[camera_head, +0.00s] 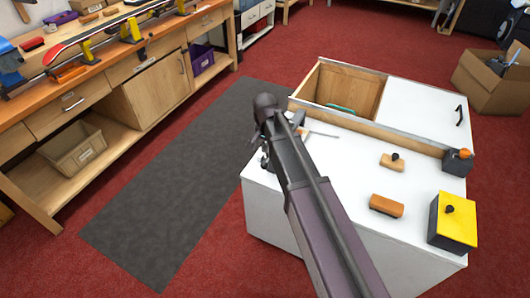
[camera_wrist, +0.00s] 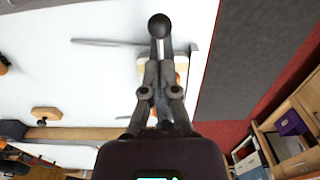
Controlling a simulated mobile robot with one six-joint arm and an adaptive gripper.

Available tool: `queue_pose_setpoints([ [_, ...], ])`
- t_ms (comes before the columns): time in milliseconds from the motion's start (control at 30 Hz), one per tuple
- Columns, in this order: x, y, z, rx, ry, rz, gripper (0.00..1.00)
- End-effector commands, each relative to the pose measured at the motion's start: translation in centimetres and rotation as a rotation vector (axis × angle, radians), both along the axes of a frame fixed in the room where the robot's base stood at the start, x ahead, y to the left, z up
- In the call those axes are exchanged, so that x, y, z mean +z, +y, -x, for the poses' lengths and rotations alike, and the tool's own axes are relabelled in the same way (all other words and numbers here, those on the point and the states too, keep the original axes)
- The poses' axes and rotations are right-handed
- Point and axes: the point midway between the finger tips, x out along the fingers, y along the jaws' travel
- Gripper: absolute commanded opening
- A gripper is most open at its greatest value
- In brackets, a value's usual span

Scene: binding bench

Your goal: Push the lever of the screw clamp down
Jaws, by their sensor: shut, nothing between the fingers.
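In the wrist view, the screw clamp's lever shows as a round black knob (camera_wrist: 159,26) on a light metal rod (camera_wrist: 160,48), beyond my fingertips. My gripper (camera_wrist: 160,68) is shut and empty, pointing at the foot of this rod. I cannot tell whether the fingertips touch it. A pale wooden piece behind the fingers is mostly hidden. In the head view, my arm covers most of the clamp at the left edge of the white worktop (camera_head: 345,160).
A thin grey bar (camera_wrist: 105,42) lies beside the clamp. A wooden-handled block (camera_head: 392,162), an orange-brown brush (camera_head: 386,206) and a yellow-topped block (camera_head: 457,222) sit to the right. An open wooden compartment (camera_head: 345,85) is behind. Dark mat (camera_head: 185,180) lies left, clear.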

Motion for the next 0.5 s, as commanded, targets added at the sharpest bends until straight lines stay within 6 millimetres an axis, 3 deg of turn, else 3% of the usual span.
queue_pose_setpoints([
  [500,3.2,0.0,0.0,0.000,0.000,0.000,0.00],
])
